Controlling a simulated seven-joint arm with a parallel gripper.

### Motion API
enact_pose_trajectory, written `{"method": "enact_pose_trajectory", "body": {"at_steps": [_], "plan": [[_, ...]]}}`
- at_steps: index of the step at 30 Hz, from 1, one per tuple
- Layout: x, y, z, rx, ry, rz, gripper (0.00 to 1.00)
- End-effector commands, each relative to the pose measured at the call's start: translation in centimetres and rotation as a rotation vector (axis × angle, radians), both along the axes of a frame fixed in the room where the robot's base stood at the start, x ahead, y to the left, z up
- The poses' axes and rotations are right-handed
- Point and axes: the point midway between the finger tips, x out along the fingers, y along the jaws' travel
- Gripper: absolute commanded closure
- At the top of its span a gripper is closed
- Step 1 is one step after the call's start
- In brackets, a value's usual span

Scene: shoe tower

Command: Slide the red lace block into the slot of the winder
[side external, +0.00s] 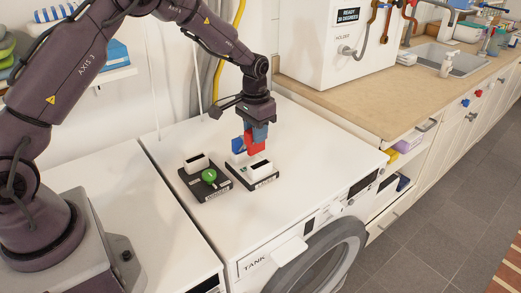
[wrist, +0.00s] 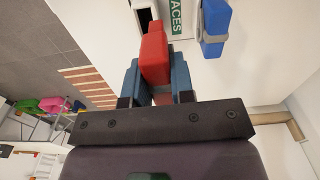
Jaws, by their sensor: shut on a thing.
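My gripper (side external: 258,133) points down over the washing machine top, its blue fingers shut on the red lace block (side external: 253,146). In the wrist view the red block (wrist: 153,52) sits between both fingers (wrist: 155,75) and sticks out past them. A white slotted holder (side external: 260,169) on a dark base stands just below the block. Its dark slot (wrist: 146,16) shows beyond the block's tip in the wrist view, beside a green label ending in "ACES" (wrist: 175,17). I cannot tell whether the block touches the holder.
A second dark base (side external: 205,190) with a white slotted part (side external: 196,162) and a green knob (side external: 209,176) stands to the left. A blue block (wrist: 215,22) in a grey clip is close by. The machine top (side external: 330,150) is clear to the right.

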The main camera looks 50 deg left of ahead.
Motion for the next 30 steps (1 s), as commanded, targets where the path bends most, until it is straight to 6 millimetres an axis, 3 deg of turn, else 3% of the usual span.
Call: {"method": "enact_pose_trajectory", "body": {"at_steps": [2, 6, 12, 15, 18, 30], "plan": [[-0.6, 2.4, 1.3, 0.005, -0.016, 0.051, 1.00], [-3.7, 7.0, 3.4, 0.009, -0.026, 0.123, 1.00], [-9.6, 11.1, 4.9, 0.010, -0.015, 0.118, 1.00], [-11.8, 11.3, 4.8, 0.004, 0.001, 0.062, 1.00], [-12.7, 10.8, 4.2, -0.005, 0.019, -0.003, 1.00], [-12.5, 10.9, 4.2, -0.002, 0.013, -0.035, 1.00]]}}
